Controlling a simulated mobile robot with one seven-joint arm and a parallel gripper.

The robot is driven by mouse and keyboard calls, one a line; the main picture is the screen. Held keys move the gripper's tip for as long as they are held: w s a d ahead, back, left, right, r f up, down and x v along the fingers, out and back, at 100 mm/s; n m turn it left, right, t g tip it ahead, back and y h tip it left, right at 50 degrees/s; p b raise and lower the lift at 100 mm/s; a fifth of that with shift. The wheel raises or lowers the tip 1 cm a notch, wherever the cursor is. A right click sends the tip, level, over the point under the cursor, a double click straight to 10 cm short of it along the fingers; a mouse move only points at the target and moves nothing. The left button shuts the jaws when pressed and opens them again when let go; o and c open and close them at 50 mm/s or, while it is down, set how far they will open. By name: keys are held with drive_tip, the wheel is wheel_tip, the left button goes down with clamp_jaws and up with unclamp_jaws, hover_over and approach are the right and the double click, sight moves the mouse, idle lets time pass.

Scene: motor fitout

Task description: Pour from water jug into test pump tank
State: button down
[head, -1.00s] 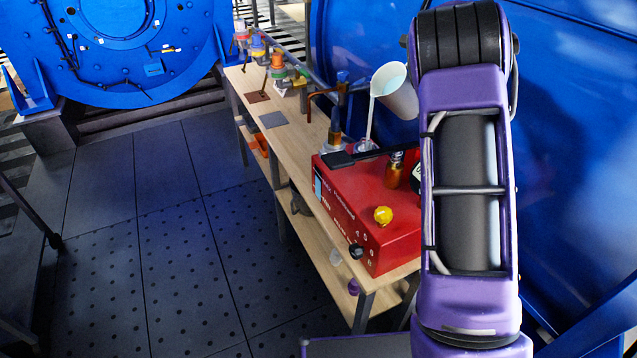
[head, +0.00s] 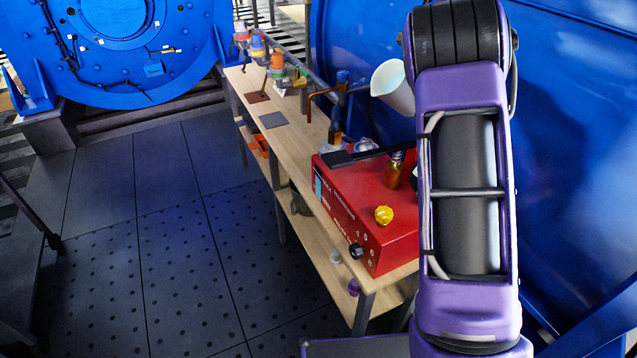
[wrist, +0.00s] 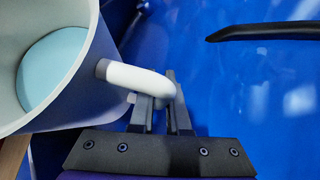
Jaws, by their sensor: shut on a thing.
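The white water jug (head: 395,92) is held tilted, mouth toward the left, above the back of the red test pump (head: 350,205) on the bench. Pale blue water shows inside it in the wrist view, where the jug (wrist: 92,88) fills the left side. My gripper (wrist: 158,98) is shut on the jug's white handle. In the head view my purple arm hides the gripper. A small clear rim (head: 366,146) at the pump's back, below the jug, looks like the tank opening. The water level inside it is not visible. No stream shows from the jug.
The wooden bench (head: 285,150) runs back left with valves, fittings and a grey plate (head: 273,120). A copper pipe and upright fitting stand just left of the jug. A large blue machine (head: 570,150) is close behind. The floor to the left is clear.

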drive_tip(key=shift+a+r, duration=0.1)
drive_tip(key=shift+r, duration=0.1)
drive_tip(key=shift+r, duration=0.25)
idle(0.3)
drive_tip(key=shift+r+b, duration=0.1)
drive_tip(key=shift+b, duration=0.2)
drive_tip(key=shift+a+r+t+h, duration=0.1)
drive_tip(key=shift+r+t+h, duration=0.2)
drive_tip(key=shift+s+n, duration=0.1)
drive_tip(key=shift+n, duration=0.2)
drive_tip(key=shift+r+b, duration=0.3)
drive_tip(key=shift+a, duration=0.1)
idle(0.5)
drive_tip(key=shift+a+r+h, duration=0.1)
drive_tip(key=shift+r+h, duration=0.25)
drive_tip(key=shift+h, duration=0.05)
drive_tip(key=shift+b, duration=0.3)
